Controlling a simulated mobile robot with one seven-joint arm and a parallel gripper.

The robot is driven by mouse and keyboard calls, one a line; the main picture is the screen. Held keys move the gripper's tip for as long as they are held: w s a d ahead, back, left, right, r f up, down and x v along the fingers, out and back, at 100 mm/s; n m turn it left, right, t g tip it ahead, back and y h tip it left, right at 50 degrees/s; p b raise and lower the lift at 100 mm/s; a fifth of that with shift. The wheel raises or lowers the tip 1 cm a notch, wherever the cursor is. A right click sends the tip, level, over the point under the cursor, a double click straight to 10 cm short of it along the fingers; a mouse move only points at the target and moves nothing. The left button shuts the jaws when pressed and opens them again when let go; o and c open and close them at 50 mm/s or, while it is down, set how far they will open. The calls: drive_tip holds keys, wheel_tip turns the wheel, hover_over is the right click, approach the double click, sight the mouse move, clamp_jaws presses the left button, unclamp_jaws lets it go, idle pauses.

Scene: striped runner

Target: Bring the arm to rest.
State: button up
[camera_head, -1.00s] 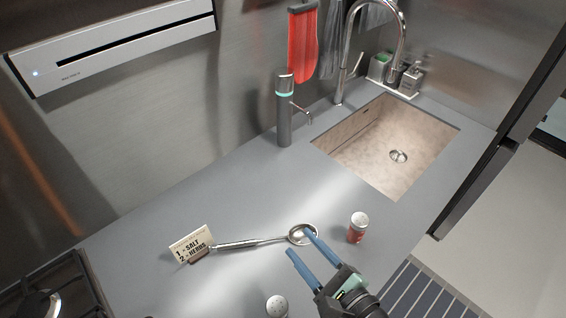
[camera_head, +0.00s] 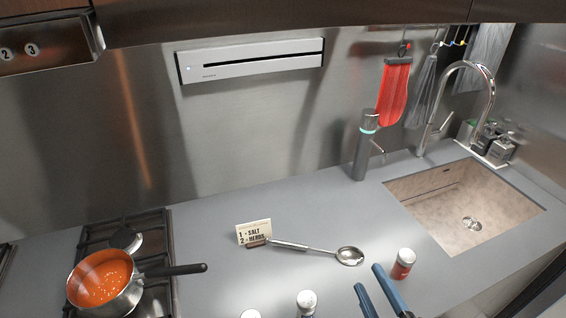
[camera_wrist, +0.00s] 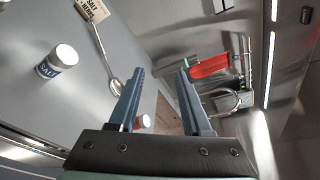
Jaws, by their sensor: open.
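My gripper (camera_head: 378,292) shows at the lower right of the head view, with its two blue fingers apart and nothing between them. In the wrist view the open fingers (camera_wrist: 157,95) point out over the counter, towards the wall and sink side. A red shaker with a pale cap (camera_head: 403,264) stands on the counter just beyond the fingers. It is partly hidden behind the left finger in the wrist view (camera_wrist: 144,122). The rest of my arm is out of the head view.
A ladle (camera_head: 305,247) lies beside a card reading salt and herbs (camera_head: 254,232). A salt shaker (camera_wrist: 57,61) and another shaker (camera_head: 307,303) stand nearer. A pot of red sauce (camera_head: 103,279) sits on the hob. The sink (camera_head: 470,212) is right. Counter (camera_head: 290,200) behind the ladle is clear.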

drive_tip(key=w+a+r+n+t, duration=0.1)
drive_tip(key=w+a+r+n, duration=0.2)
drive_tip(key=r, duration=0.5)
drive_tip(key=w+a+r+n+t+h+b, duration=0.1)
drive_tip(key=w+a+r+n+t, duration=0.1)
drive_tip(key=r+n, duration=0.5)
drive_tip(key=w+a+r+n+t, duration=0.1)
drive_tip(key=w+a+r+n, duration=0.15)
drive_tip(key=r, duration=0.55)
drive_tip(key=s+a+r+n+t, duration=0.2)
drive_tip(key=s+r+n, duration=0.1)
drive_tip(key=r, duration=0.5)
drive_tip(key=s+a+r+n+t+h, duration=0.1)
drive_tip(key=s+a+r+n+t, duration=0.2)
drive_tip(key=r, duration=0.5)
drive_tip(key=s+a+r+n+t, duration=0.2)
drive_tip(key=s+r+n, duration=0.2)
drive_tip(key=r, duration=0.4)
drive_tip(key=shift+s+a+r+t+h+b, duration=0.25)
drive_tip(key=shift+s+a+t+h+b, duration=0.05)
drive_tip(key=shift+s+a+b, duration=0.1)
